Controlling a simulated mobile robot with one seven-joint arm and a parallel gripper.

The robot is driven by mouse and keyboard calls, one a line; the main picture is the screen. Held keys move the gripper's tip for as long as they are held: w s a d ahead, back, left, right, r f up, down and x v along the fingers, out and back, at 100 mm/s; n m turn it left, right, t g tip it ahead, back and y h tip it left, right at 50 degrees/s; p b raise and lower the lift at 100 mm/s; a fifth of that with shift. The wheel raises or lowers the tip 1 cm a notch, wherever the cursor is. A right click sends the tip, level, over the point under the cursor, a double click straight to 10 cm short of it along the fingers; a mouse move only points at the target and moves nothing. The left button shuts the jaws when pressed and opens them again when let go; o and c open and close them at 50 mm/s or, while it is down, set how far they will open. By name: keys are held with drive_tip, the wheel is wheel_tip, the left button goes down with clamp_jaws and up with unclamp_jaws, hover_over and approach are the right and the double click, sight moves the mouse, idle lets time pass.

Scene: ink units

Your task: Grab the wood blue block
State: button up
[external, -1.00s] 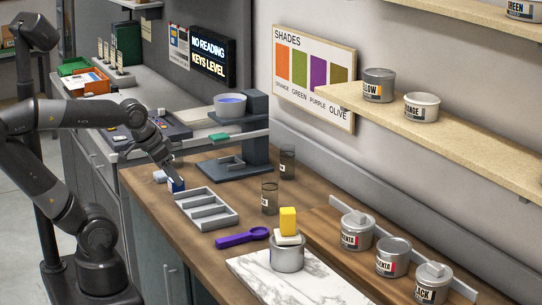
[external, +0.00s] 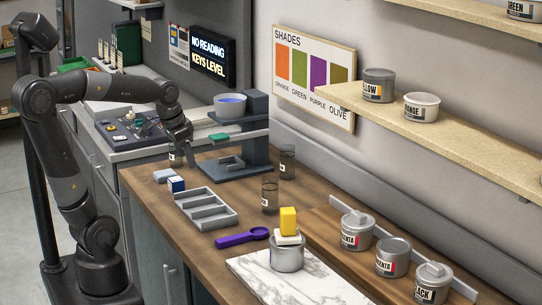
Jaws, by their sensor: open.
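A small blue block (external: 176,186) with a pale top sits on the wooden counter, just behind the grey compartment tray. A light grey-blue block (external: 163,175) lies beside it to the left. My gripper (external: 187,142) is open and empty, raised above and behind the blue block and apart from it. The fingers are small and dark in this view.
A grey divided tray (external: 235,218) lies in front of the blocks. A dark stand (external: 257,130) with a bowl is to the right of my gripper, with dark cups (external: 270,198) nearby. A purple tool (external: 240,238) and a marble slab (external: 255,275) lie nearer.

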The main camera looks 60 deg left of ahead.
drive_tip(key=w+a+f+g, duration=0.25)
drive_tip(key=w+a, duration=0.25)
drive_tip(key=a, duration=0.7)
drive_tip(key=g, duration=0.1)
approach(176, 179)
drive_tip(key=shift+w+a+h, duration=0.15)
drive_tip(key=shift+w+h, duration=0.25)
drive_tip(key=shift+w, duration=0.05)
wheel_tip(176, 179, down, 5)
drive_tip(key=shift+f, duration=0.2)
drive_tip(key=f, duration=0.2)
drive_tip(key=s+f, duration=0.1)
drive_tip(key=f, duration=0.1)
drive_tip(key=shift+a, duration=0.25)
drive_tip(key=shift+f, duration=0.6)
drive_tip(key=shift+c, duration=0.6)
